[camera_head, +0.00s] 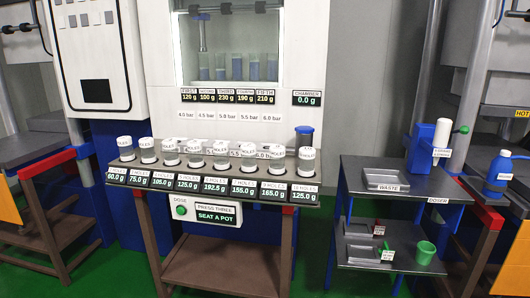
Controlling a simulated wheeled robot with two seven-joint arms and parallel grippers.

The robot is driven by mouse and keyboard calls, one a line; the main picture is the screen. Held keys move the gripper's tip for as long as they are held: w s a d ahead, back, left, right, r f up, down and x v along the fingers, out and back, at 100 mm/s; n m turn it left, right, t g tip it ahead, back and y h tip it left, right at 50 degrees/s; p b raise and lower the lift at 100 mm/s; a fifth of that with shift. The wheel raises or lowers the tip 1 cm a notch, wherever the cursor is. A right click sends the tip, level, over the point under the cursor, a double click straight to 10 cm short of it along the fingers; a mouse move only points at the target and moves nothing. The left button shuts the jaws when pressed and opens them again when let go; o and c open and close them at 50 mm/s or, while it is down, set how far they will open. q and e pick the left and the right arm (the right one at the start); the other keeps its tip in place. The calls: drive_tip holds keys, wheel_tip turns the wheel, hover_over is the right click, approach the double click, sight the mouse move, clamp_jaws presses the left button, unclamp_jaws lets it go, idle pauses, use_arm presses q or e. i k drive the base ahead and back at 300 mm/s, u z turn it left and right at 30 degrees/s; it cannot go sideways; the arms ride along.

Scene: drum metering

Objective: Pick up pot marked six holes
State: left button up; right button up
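Several white-capped clear pots stand upright in a row on the shelf (315,199) of the central machine. Each has a label and a gram display below it. The hole counts are mostly too small to read, so I cannot tell for sure which pot is marked six holes. The sixth pot from the left (248,164) stands above a display reading 155.0 g. The pot to its right (277,168) stands above 165.0 g. The rightmost pot (306,170) has a dark blue cylinder behind it. Neither of my grippers is in view.
A green dose button (181,210) and a "SEAT A POT" display (216,217) are below the shelf. A dark two-level cart (352,222) at right holds a waste tray (387,171), a white-and-blue dispenser and a green cup (425,253). A blue bottle (497,175) stands at far right.

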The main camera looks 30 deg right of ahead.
sight(221, 149)
drive_tip(key=z, duration=0.65)
drive_tip(key=i, duration=0.75)
drive_tip(key=z, duration=0.25)
